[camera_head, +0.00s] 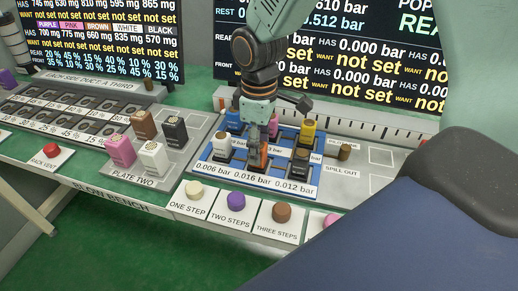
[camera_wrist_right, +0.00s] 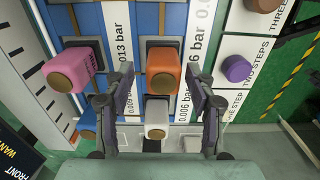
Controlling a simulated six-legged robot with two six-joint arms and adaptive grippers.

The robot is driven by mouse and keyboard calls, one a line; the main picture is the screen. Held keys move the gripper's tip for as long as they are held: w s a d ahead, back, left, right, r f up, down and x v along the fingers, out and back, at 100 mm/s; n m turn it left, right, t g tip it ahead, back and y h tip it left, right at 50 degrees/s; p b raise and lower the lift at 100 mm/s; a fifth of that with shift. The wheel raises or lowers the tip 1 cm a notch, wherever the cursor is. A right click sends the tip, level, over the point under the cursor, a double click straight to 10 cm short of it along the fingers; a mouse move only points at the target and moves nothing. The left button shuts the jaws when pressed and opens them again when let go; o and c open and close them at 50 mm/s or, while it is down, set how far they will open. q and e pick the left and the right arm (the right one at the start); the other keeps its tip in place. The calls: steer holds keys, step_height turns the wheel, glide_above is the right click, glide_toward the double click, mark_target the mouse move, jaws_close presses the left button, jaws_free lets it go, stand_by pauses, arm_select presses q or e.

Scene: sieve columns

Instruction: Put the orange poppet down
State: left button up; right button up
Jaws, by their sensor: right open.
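The orange poppet (camera_head: 264,156) stands in the front row of the blue rack (camera_head: 289,178), behind the 0.016 bar label. In the wrist view the orange poppet (camera_wrist_right: 164,62) is at a dark square seat, its round tan end facing me. My right gripper (camera_head: 258,142) comes down over it from above. In the wrist view its fingers (camera_wrist_right: 160,82) are open, one on each side of the poppet, with gaps visible. Whether the poppet is fully seated is hidden. My left gripper is not in view.
Coloured buttons (camera_head: 236,200) line the front edge. Plate two (camera_head: 133,180) holds several larger blocks. Empty marked squares (camera_head: 381,156) lie at right.

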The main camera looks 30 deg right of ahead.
step_height(320, 180, up, 9)
steer(key=shift+s+r+p, duration=0.1)
steer(key=shift+r+p, duration=0.1)
steer(key=shift+p, duration=1.05)
